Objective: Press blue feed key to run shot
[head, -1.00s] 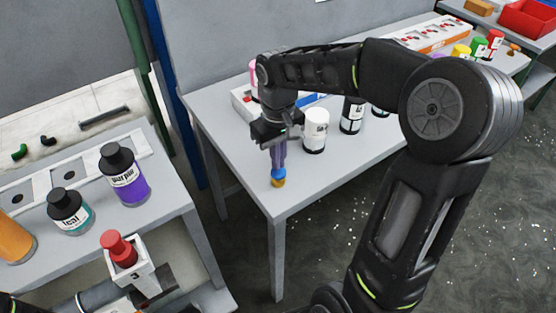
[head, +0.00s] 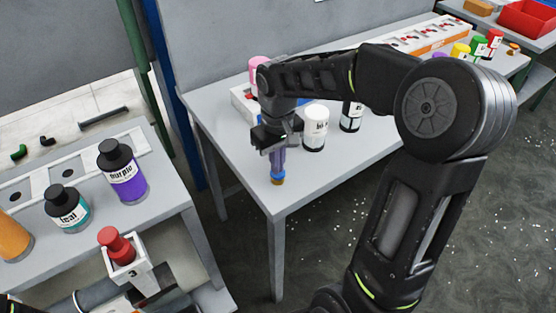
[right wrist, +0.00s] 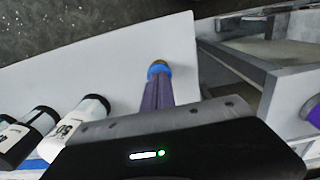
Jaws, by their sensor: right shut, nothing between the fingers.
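The blue feed key (head: 277,175) stands on a yellow-brown base at the near corner of the grey table. My right gripper (head: 278,171) points down over it with its purple fingers together and empty. The fingertips appear to touch the top of the key and hide part of it. In the right wrist view, the shut right gripper (right wrist: 158,85) ends at the blue key (right wrist: 158,69), with the yellow base just beyond. My left gripper is not in view.
White-labelled bottles (head: 315,128) stand behind the gripper on the table (head: 225,130). At left, a bench holds teal (head: 67,209) and purple (head: 123,171) bottles. A red-topped holder marked 3 (head: 118,250) stands in front. The table edge is close to the key.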

